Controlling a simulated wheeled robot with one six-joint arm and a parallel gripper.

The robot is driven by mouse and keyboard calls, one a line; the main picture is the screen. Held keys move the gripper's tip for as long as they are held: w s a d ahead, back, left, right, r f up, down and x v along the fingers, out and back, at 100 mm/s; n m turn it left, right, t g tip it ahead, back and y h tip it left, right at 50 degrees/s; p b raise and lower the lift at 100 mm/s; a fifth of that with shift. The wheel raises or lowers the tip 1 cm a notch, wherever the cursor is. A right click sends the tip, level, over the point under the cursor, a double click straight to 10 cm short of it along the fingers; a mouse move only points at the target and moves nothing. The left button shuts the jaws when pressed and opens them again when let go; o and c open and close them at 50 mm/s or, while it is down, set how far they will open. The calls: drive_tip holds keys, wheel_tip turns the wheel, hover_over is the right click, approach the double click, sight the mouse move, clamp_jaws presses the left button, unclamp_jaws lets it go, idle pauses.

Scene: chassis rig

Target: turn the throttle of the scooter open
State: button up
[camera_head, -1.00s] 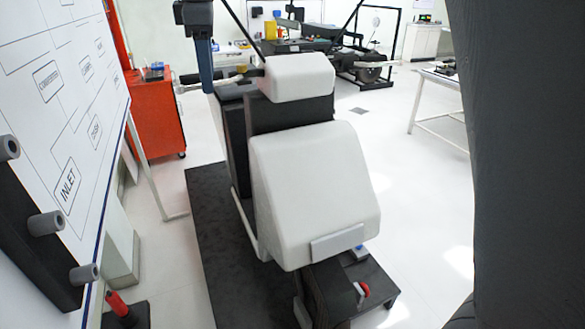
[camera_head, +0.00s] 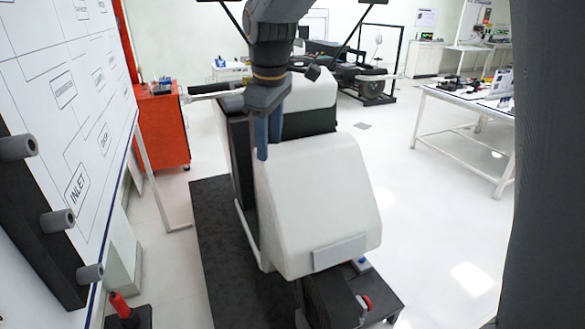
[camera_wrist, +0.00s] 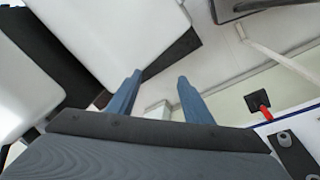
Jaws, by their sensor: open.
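The scooter has a white body (camera_head: 310,200) and stands on a dark platform, tail towards me. Its handlebar is at the far end. The left bar end (camera_head: 212,88) shows left of my arm. A pale bar (camera_head: 372,77) juts out to the right behind a dark knob; I cannot tell for sure that it is the throttle grip. My arm hides the middle of the handlebar. My gripper (camera_head: 268,140) points down over the scooter's left side, in front of the handlebar. In the wrist view its blue fingers (camera_wrist: 157,88) are apart with nothing held; white scooter panels (camera_wrist: 110,35) lie at upper left.
A whiteboard with grey pegs (camera_head: 58,220) stands close on the left. A red cabinet (camera_head: 162,125) is behind it. A white table (camera_head: 465,110) with items is at the right. The dark platform (camera_head: 215,250) edges the scooter; the floor to its right is clear.

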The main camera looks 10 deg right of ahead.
drive_tip(key=s+d+f+m, duration=0.3)
drive_tip(key=s+d+f, duration=0.1)
drive_tip(key=f, duration=0.1)
drive_tip(key=shift+d, duration=0.35)
